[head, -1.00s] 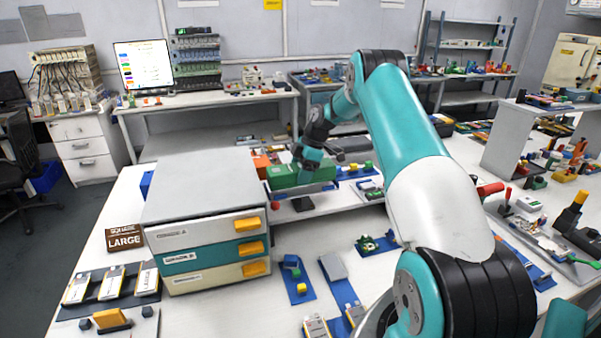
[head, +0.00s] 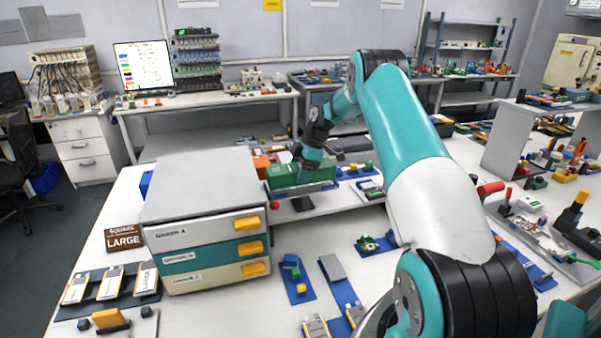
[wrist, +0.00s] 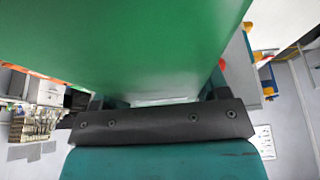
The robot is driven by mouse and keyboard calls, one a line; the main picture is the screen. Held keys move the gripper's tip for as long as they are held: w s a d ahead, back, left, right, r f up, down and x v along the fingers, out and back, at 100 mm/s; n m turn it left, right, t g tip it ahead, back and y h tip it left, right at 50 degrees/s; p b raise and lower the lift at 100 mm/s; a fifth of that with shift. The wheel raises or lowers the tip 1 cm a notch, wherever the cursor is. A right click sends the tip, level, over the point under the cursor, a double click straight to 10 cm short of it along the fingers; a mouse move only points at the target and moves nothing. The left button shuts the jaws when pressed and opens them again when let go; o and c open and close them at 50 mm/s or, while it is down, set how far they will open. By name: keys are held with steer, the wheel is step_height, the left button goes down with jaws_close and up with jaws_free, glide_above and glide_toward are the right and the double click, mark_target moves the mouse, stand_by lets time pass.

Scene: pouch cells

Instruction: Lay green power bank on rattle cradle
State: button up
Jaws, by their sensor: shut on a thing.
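The green power bank (head: 282,177) is a large green block behind the drawer unit in the head view. My gripper (head: 308,163) is at it and shut on it. In the wrist view the power bank (wrist: 140,45) fills the upper middle, close against the dark gripper body; the fingertips are hidden. A flat grey-blue piece on a dark stand (head: 303,203), seemingly the rattle cradle, shows just below the power bank. I cannot tell whether the two touch.
A grey drawer unit (head: 205,192) with yellow handles stands in front and to the left of the power bank. Blue mats with small parts (head: 293,280) lie on the near table. The white tabletop right of the drawers is partly clear.

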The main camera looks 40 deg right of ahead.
steer(key=shift+f+b, duration=1.1)
steer(key=shift+f, duration=0.15)
steer(key=o, duration=1.2)
steer(key=shift+p+v, duration=2.65)
steer(key=shift+v, duration=6.1)
